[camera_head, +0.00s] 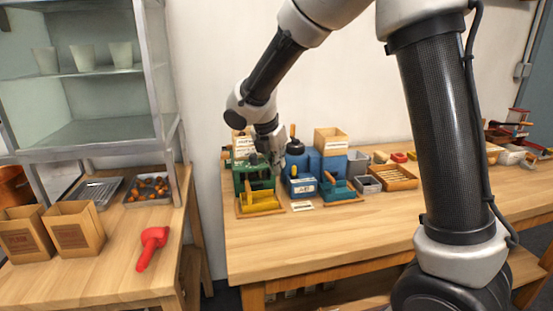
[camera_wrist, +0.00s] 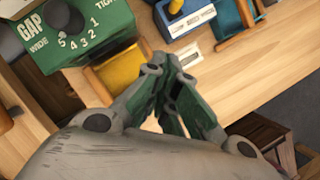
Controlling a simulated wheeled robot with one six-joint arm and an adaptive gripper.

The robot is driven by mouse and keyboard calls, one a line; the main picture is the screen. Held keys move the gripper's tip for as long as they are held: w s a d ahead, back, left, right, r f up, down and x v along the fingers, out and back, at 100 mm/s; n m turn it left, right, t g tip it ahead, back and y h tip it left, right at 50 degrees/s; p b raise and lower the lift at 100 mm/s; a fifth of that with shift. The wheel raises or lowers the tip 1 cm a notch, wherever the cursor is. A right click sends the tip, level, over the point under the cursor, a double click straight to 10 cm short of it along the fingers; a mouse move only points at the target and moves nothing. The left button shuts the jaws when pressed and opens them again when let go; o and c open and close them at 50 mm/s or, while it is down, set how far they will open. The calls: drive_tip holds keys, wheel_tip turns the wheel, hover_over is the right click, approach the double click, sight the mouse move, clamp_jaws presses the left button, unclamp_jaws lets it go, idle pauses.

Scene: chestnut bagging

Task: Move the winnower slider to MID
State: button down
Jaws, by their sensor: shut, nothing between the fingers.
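The blue unit (camera_head: 302,186), which I take to be the winnower, stands mid-bench with a white label on its front. In the wrist view its labelled front (camera_wrist: 192,20) is at the top edge, with a small yellow knob (camera_wrist: 176,6) that may be the slider. The label is too blurred to read the setting. My gripper (camera_wrist: 172,62) is shut and empty, its fingertips just below and left of this front in the picture. In the head view my gripper (camera_head: 275,160) hangs near the green machine, left of the blue unit.
The green machine (camera_wrist: 100,30) marked GAP, WIDE and numbers has a dark knob and a yellow tray (camera_wrist: 118,70). A small white card (camera_wrist: 192,54) lies on the bench. Another blue tray (camera_head: 338,190) stands right. The bench front (camera_head: 300,245) is clear.

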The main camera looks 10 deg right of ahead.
sight(294, 171)
drive_tip(key=x, duration=0.6)
drive_tip(key=shift+s, duration=0.1)
drive_tip(key=shift+w+d+r, duration=0.15)
drive_tip(key=shift+w+d, duration=1.25)
drive_tip(key=shift+w, duration=0.05)
drive_tip(key=shift+d, duration=0.1)
